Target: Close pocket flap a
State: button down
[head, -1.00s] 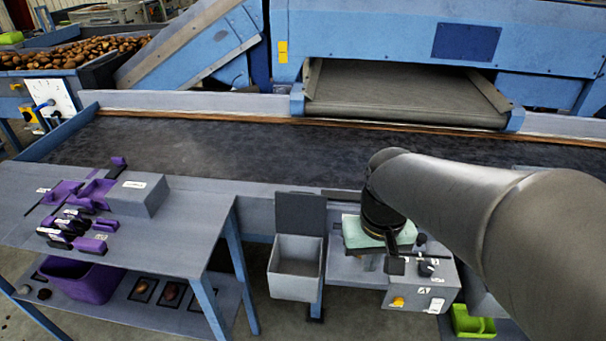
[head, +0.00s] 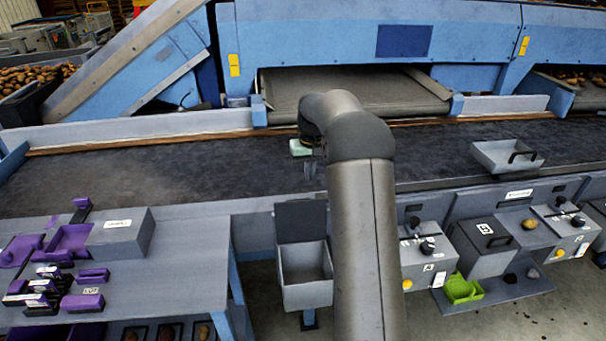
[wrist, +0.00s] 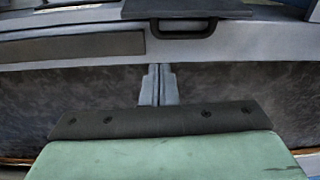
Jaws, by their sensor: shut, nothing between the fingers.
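My gripper (head: 311,172) is over the dark belt in the head view, left of my arm, with the green pad (head: 301,147) on my wrist just above it. In the wrist view its two grey fingers (wrist: 158,85) are together and empty over the belt. A dark flat panel with a black bar handle (wrist: 183,28), which looks like flap a lying open, reaches over the grey ledge at the top of that view. The fingers are apart from it. The grey unit marked A (head: 428,268) stands right of my arm.
A grey bin with a raised dark back (head: 305,275) stands just left of my arm. A grey table (head: 190,250) with purple parts is at left. A handled tray (head: 490,158) sits by the belt edge at right. The belt (head: 180,165) is open around my gripper.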

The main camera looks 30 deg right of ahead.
jog(key=f, duration=0.2)
jog(key=f+p, duration=0.1)
jog(key=f, duration=0.4)
jog(key=shift+w+a+f, duration=0.1)
jog(key=shift+w+f, duration=0.1)
jog(key=shift+w, duration=0.05)
jog(key=shift+s, duration=0.1)
